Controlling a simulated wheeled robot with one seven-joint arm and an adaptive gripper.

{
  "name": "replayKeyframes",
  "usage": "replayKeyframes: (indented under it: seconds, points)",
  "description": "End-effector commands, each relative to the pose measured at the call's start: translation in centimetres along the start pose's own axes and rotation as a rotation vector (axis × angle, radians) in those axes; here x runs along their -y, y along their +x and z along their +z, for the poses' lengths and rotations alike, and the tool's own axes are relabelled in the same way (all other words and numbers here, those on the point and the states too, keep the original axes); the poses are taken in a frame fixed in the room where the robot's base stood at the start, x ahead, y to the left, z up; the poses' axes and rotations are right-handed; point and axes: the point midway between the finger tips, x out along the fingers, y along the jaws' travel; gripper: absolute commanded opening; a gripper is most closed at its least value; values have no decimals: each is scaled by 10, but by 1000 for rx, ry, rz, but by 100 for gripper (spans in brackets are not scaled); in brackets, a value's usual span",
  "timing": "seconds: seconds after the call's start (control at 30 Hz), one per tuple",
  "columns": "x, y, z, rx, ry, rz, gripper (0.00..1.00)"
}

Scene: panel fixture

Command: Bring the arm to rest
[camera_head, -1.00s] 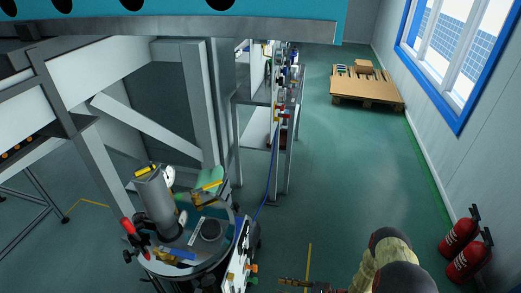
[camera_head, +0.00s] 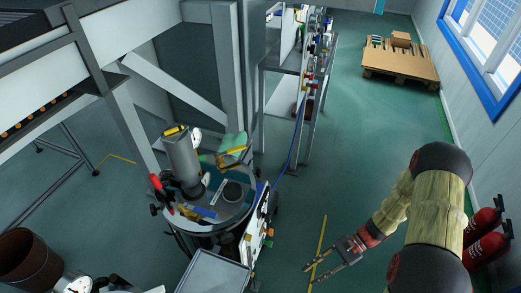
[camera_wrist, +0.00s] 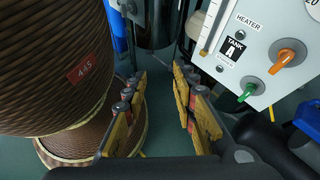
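My arm reaches down the right side of the head view, through the air over the green floor. My gripper (camera_head: 310,274) is at its end, right of the panel fixture, with its two fingers apart. In the wrist view my gripper (camera_wrist: 159,76) shows its yellow and dark fingers spread with nothing between them. Past the fingers on the right is the white panel (camera_wrist: 232,70) marked HEATER and TANK A, with an orange knob and a green knob. The panel (camera_head: 254,240) shows edge-on in the head view. I see no contact between gripper and panel.
A brown ribbed drum (camera_wrist: 50,60) labelled 445 fills the wrist view's left side. A round cart (camera_head: 222,222) with tools stands left of my arm. Red extinguishers (camera_head: 487,240) stand by the right wall. A pallet (camera_head: 402,66) lies far back; floor between is clear.

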Motion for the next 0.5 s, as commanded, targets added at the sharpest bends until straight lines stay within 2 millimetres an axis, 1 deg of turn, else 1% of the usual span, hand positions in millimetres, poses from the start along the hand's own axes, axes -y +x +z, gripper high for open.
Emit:
replayKeyframes:
  seconds: [0.03,0.2,0.37,0.5]
  points:
    - [1,-17,16,-53,-46,39,27]
    - [-2,-60,58,-215,-186,163,27]
    - [-3,-97,100,-368,-314,263,27]
    - [-3,-126,138,-504,-427,338,27]
